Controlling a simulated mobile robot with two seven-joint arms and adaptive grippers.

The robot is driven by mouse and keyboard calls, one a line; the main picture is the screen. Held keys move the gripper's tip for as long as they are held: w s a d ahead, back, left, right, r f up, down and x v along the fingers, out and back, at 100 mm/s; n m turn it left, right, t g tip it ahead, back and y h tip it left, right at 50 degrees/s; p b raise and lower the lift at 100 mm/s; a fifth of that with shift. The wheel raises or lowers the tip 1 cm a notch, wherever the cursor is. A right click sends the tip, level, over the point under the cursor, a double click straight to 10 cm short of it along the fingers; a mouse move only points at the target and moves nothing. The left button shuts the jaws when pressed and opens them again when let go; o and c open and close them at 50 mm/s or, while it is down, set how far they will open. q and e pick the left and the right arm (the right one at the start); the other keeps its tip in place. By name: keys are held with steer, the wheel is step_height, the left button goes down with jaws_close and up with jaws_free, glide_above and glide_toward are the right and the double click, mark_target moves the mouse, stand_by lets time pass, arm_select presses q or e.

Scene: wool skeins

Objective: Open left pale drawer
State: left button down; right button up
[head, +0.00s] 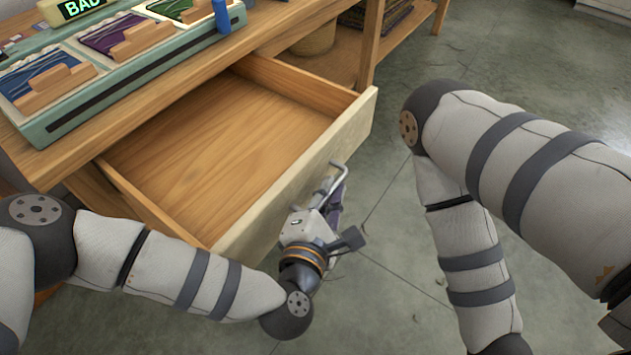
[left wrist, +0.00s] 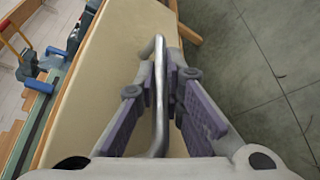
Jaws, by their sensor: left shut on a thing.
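The pale drawer (head: 358,125) is pulled well out from under the wooden bench, and its wooden inside looks empty. Its pale front also shows in the left wrist view (left wrist: 105,75). A metal bar handle (head: 337,166) is on that front. My left gripper (head: 332,190) is at the handle, outside the drawer front. In the left wrist view its purple-padded fingers (left wrist: 168,92) are shut on the handle (left wrist: 159,75), one on each side of the bar. My right arm is at the right of the head view, with its gripper out of the picture.
A green tray (head: 150,72) with wool skeins and wooden holders stands on the bench top (head: 262,22) above the drawer. A basket (head: 315,38) sits on a low shelf behind. The grey floor (head: 400,225) is clear in front of the drawer.

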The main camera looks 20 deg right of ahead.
arm_select(q)
steer(key=shift+s+d, duration=0.25)
steer(key=shift+s, duration=0.1)
steer(key=c, duration=1.7)
jaws_free()
steer(key=v, duration=1.2)
steer(key=shift+a, duration=0.1)
